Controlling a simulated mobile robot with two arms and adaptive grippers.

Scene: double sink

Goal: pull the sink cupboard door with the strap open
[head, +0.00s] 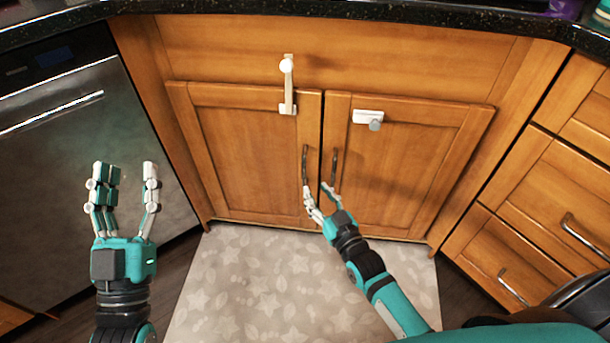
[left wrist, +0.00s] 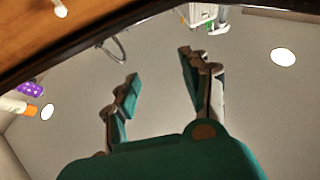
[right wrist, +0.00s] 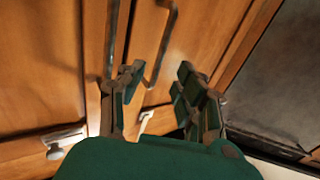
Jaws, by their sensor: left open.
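The left cupboard door (head: 247,160) has a pale strap (head: 289,90) running from the drawer panel down onto its top edge. The door is shut. Its dark bar handle (head: 305,162) is near the centre gap. My right gripper (head: 318,188) is open at the handle's lower end. In the right wrist view, this handle (right wrist: 165,45) lies between the fingers (right wrist: 158,78), which do not close on it; contact cannot be told. The strap (right wrist: 146,120) shows partly there. My left gripper (head: 127,172) is open and empty in front of the dishwasher.
The right cupboard door (head: 410,165) is shut, with a white latch piece (head: 368,118) and its own handle (head: 335,165) close by. A dishwasher (head: 80,150) stands left, drawers (head: 550,200) right. A patterned mat (head: 240,285) covers the clear floor in front.

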